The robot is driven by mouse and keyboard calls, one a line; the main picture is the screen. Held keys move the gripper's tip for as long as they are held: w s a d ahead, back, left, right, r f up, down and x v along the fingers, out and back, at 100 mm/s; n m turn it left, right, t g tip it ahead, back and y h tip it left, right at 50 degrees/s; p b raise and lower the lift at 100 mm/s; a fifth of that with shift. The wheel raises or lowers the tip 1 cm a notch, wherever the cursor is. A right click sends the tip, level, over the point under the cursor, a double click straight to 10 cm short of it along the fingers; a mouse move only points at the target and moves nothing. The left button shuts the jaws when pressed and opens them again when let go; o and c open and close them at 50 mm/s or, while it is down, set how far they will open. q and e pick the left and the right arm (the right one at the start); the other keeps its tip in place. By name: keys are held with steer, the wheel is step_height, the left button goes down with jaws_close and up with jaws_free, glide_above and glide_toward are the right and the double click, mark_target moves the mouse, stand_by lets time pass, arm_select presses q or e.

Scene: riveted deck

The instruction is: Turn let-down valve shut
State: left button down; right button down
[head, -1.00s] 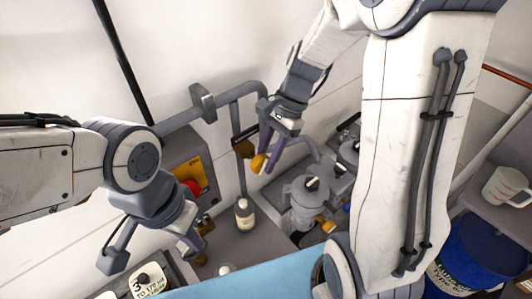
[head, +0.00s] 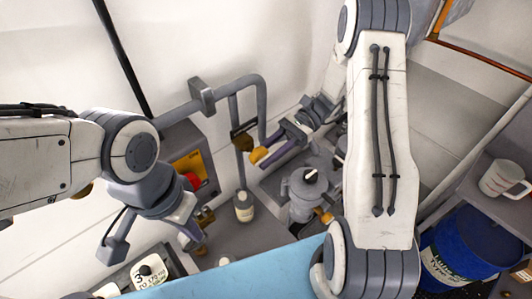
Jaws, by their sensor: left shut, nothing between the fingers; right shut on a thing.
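The let-down valve appears to be the brass-brown body (head: 243,142) on the thin vertical pipe in the head view, with a yellow-orange handle (head: 259,155) beside it. My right gripper (head: 266,153) comes in from the right and is shut on the yellow handle, its purple fingers lying nearly level. The fingers partly cover the handle. My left gripper (head: 197,244) is shut and empty at the lower left, pointing down beside small brass fittings (head: 204,217), well apart from the valve.
A yellow panel with a red knob (head: 194,181) is left of the valve. A small bottle (head: 244,206) stands below it. A blue drum (head: 468,250) and a white mug (head: 503,179) are at the right.

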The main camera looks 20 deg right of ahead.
steer(key=shift+a+f+g+y+b, duration=0.15)
steer(key=shift+g+y+b, duration=0.2)
steer(key=shift+y, duration=0.65)
steer(key=c, duration=0.6)
jaws_free()
steer(key=p+v, duration=0.1)
steer(key=v, duration=0.9)
steer(key=shift+d, duration=0.25)
